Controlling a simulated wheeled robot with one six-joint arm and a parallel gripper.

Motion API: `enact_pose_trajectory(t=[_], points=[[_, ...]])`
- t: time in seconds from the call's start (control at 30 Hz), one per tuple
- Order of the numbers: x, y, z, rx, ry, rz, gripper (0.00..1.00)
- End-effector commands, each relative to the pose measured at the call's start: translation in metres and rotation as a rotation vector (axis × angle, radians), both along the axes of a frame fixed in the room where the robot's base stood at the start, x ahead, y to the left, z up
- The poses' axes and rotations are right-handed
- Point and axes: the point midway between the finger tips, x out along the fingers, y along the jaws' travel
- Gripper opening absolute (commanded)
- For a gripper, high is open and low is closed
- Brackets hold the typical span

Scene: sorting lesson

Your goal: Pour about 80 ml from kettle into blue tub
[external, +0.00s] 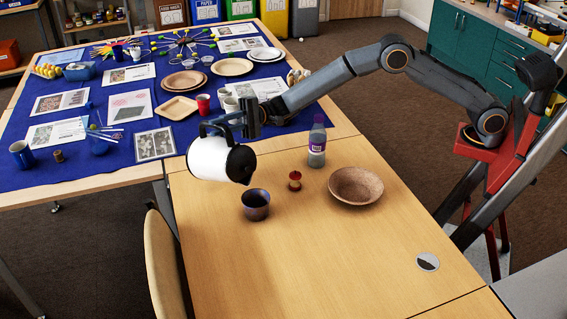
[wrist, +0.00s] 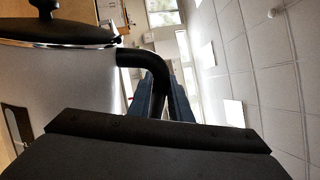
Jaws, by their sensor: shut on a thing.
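The white kettle (external: 208,159) with black lid and handle is in the air, tipped with its lid end down to the right. My gripper (external: 238,120) is shut on the kettle's black handle. The wrist view shows the kettle's pale body (wrist: 75,85) and my gripper's fingers (wrist: 168,102) at the handle. The dark blue tub (external: 256,207) stands upright on the wooden table, below and slightly right of the kettle's lid end. No stream of liquid is visible. The level inside the tub cannot be made out.
The front of the wooden table (external: 310,265) is clear. A blue-covered table (external: 100,175) behind holds plates, cups and papers.

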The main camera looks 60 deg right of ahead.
Motion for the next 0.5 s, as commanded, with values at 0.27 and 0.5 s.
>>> enact_pose_trajectory(t=[0.27,0.5], points=[[-0.007,0.002,0.010,-0.004,-0.039,0.001,0.00],[-0.015,0.005,0.013,-0.012,-0.069,0.001,0.00]])
